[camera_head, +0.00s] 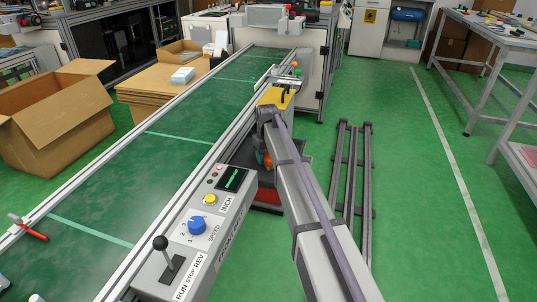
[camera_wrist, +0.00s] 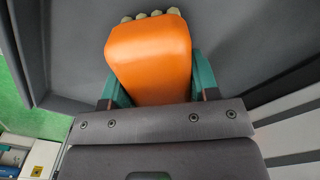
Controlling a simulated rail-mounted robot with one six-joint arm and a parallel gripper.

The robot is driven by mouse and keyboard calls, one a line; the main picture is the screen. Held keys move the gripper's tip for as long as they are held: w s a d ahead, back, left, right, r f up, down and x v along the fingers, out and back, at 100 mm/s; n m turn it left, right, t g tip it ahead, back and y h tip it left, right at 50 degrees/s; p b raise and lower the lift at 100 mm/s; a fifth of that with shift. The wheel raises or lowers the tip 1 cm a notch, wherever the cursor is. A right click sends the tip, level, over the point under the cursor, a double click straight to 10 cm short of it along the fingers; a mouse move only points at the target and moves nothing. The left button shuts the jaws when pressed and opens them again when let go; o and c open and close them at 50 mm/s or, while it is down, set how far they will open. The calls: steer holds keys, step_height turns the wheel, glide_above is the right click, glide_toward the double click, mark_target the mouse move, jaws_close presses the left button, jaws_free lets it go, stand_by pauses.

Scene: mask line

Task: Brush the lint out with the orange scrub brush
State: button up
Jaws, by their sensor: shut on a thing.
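The orange scrub brush (camera_wrist: 148,60) fills the middle of the wrist view, with several pale bristle tufts showing at its far end. My gripper (camera_wrist: 157,84) is shut on it, one teal finger on each side. In the head view my arm runs from the lower right up to the area beside the conveyor's right edge. My gripper is hidden there by the arm; a small orange patch shows beside the arm, and I cannot tell if it is the brush. I cannot make out any lint in either view.
A green conveyor (camera_head: 150,160) runs along the left, with a control panel (camera_head: 200,235) at its near right side. A red-handled tool (camera_head: 30,229) lies at its left edge. Open cardboard boxes (camera_head: 60,125) stand at left. Dark grey surfaces surround the brush.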

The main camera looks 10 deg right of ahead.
mark_target(262, 174)
steer(key=shift+s+a, duration=0.6)
steer(key=shift+s, duration=0.4)
steer(key=shift+s+a, duration=0.55)
steer(key=shift+s, duration=0.4)
steer(key=shift+s+a, duration=0.6)
steer(key=shift+s, duration=0.4)
step_height(262, 174, up, 6)
steer(key=p, duration=0.5)
steer(key=shift+f+p, duration=0.1)
steer(key=shift+p, duration=0.3)
step_height(262, 174, up, 3)
steer(key=p, duration=0.3)
